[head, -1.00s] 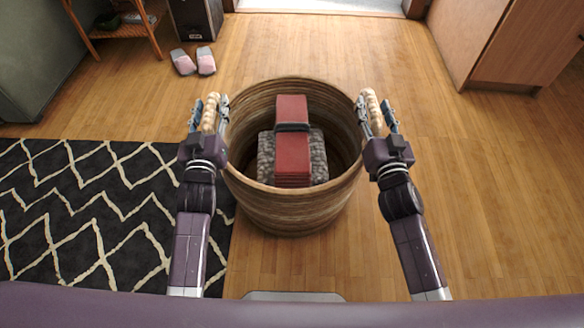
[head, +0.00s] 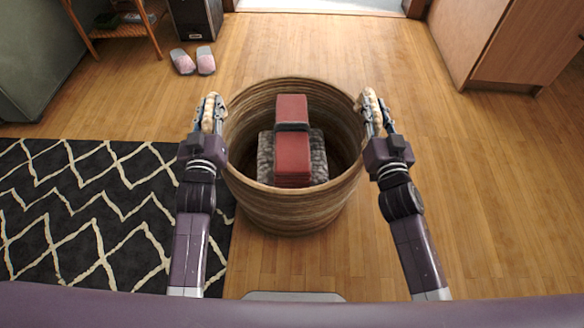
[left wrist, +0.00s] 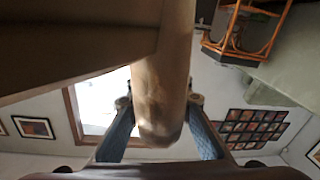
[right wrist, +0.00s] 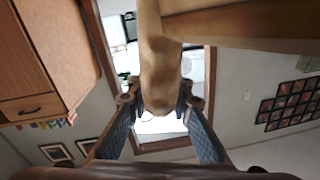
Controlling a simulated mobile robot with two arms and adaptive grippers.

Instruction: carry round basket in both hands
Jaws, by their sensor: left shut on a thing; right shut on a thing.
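The round basket (head: 290,212) is a brown, woven-looking tub in the middle of the head view, with a pale handle on each side. Inside it lie a red block-like thing with a dark band (head: 293,160) and a grey speckled thing (head: 265,158) under it. My left gripper (head: 210,115) is shut on the left handle, which shows between its fingers in the left wrist view (left wrist: 160,100). My right gripper (head: 372,112) is shut on the right handle, also seen in the right wrist view (right wrist: 160,75). The basket's underside is hidden.
A black rug with cream zigzags (head: 90,215) lies on the left. Pink slippers (head: 193,62) and a dark speaker-like box (head: 196,20) are beyond it. A wooden cabinet (head: 520,50) stands at the back right. The wood floor ahead and to the right is clear.

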